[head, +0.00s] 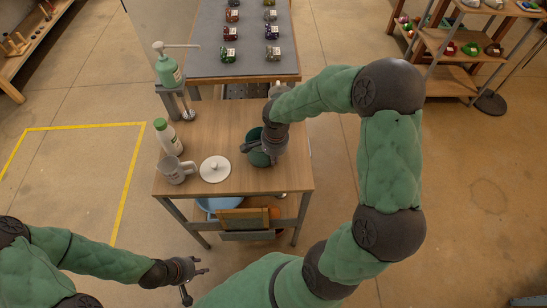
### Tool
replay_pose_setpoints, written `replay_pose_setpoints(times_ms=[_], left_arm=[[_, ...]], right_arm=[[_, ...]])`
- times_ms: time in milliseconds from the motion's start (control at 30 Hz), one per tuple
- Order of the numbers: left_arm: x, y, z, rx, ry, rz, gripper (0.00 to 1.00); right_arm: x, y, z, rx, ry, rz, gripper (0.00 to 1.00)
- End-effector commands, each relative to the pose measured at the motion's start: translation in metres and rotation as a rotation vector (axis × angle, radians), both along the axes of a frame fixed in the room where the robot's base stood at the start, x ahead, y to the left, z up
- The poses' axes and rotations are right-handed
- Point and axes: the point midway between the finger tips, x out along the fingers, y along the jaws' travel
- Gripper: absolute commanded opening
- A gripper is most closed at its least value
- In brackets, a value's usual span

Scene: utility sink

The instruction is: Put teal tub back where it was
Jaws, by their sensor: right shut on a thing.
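The teal tub (258,158) is on or just above the wooden table top (225,122), toward its right side; I cannot tell whether it touches the table. My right gripper (256,145) reaches over from the right and is shut on the tub, hiding part of it. My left gripper (198,278) is low in front of the table, empty, with its fingers apart.
A green pump bottle (168,70) stands at the back left. Below the table are a blue basin (207,205) and a wooden board (245,218).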

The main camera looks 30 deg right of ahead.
Motion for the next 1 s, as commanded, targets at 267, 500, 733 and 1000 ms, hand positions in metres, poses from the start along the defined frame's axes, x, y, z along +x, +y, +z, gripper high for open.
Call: replay_pose_setpoints(times_ms=[267, 500, 733, 1000], left_arm=[[0.000, 0.000, -0.002, 0.000, 0.000, 0.000, 0.40], [0.000, 0.000, -0.001, 0.000, 0.000, 0.000, 0.40], [0.000, 0.000, 0.010, 0.000, 0.000, 0.000, 0.40], [0.000, 0.000, 0.028, 0.000, 0.000, 0.000, 0.40]], right_arm=[[0.000, 0.000, -0.002, 0.000, 0.000, 0.000, 0.30], [0.000, 0.000, -0.001, 0.000, 0.000, 0.000, 0.30], [0.000, 0.000, 0.023, -0.002, -0.002, 0.001, 0.30], [-0.003, -0.001, 0.079, 0.000, -0.003, 0.000, 0.30]])
